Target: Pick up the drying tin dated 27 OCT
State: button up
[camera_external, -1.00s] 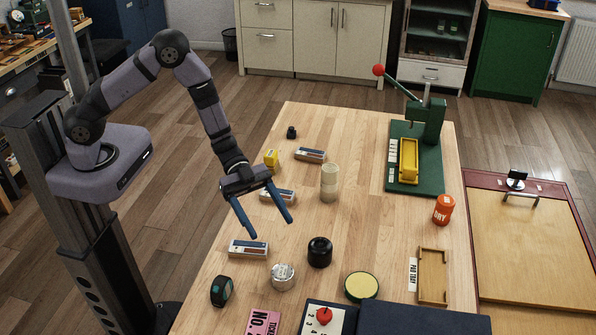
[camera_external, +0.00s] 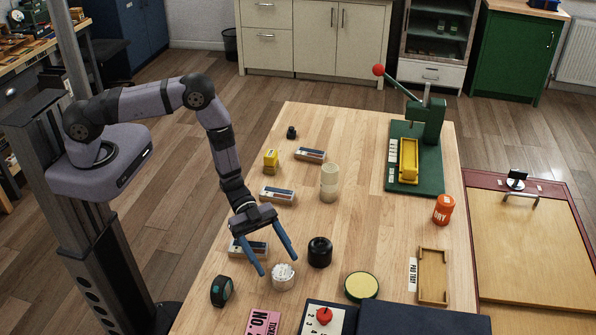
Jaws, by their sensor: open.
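My gripper (camera_external: 278,266) has its two blue fingers spread and empty. In the picture its fingertips reach the round silvery-white object (camera_external: 284,279); I cannot tell the height between them. Three small pale oblong cases with dark blue tops may be the tins: one far (camera_external: 310,155), one in the middle (camera_external: 277,194) and one near (camera_external: 241,249), partly hidden behind my gripper. An orange canister marked DRY (camera_external: 444,210) stands at the table's right. No date of 27 OCT is legible on any of them.
A black round object (camera_external: 320,252) stands just right of my gripper. A pale cylinder (camera_external: 330,183), a yellow block (camera_external: 271,160) and a green lever press (camera_external: 416,160) stand farther back. A dark teal device (camera_external: 221,291) and a yellow-topped disc (camera_external: 362,287) are near. The table's middle right is clear.

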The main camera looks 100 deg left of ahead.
aim_at(283, 275)
jog(key=shift+f+p+x, duration=0.1)
jog(key=shift+p+x, duration=0.6)
jog(key=shift+x, duration=0.6)
jog(key=shift+f+p+x, duration=0.15)
jog(key=shift+p+x, duration=0.55)
jog(key=shift+x, duration=0.6)
jog(key=shift+s, duration=0.1)
jog(key=c, duration=1.2)
